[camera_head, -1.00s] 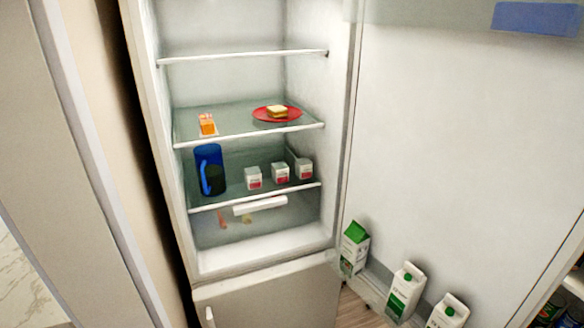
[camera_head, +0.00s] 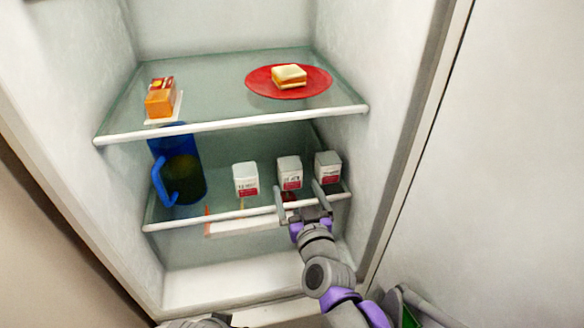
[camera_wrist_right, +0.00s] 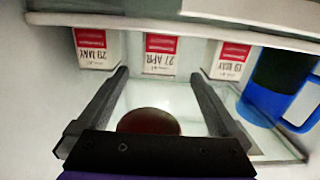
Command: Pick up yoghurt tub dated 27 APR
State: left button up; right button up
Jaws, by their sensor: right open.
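The yoghurt tub dated 27 APR (camera_wrist_right: 160,52) is white with a red patch and appears upside down in the right wrist view, middle of three. In the head view it is the middle tub (camera_head: 289,172) on the lower glass shelf. My right gripper (camera_head: 299,190) is open just in front of it, with one finger towards each side. In the right wrist view the open, empty fingers (camera_wrist_right: 158,76) point at the tub, which stands beyond the tips.
Similar tubs stand on both sides: one (camera_head: 246,179) at left, one (camera_head: 328,166) at right, dated 29 MAY. A blue jug (camera_head: 159,182) stands further left. The upper shelf edge (camera_head: 235,125) runs above, bearing a red plate (camera_head: 320,83) with a sandwich and an orange item (camera_head: 160,101).

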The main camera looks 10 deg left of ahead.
aim_at(292, 176)
jog(key=x, duration=0.3)
jog(key=shift+a, duration=0.1)
jog(key=x, duration=0.6)
jog(key=shift+r, duration=0.1)
jog(key=c, duration=1.4)
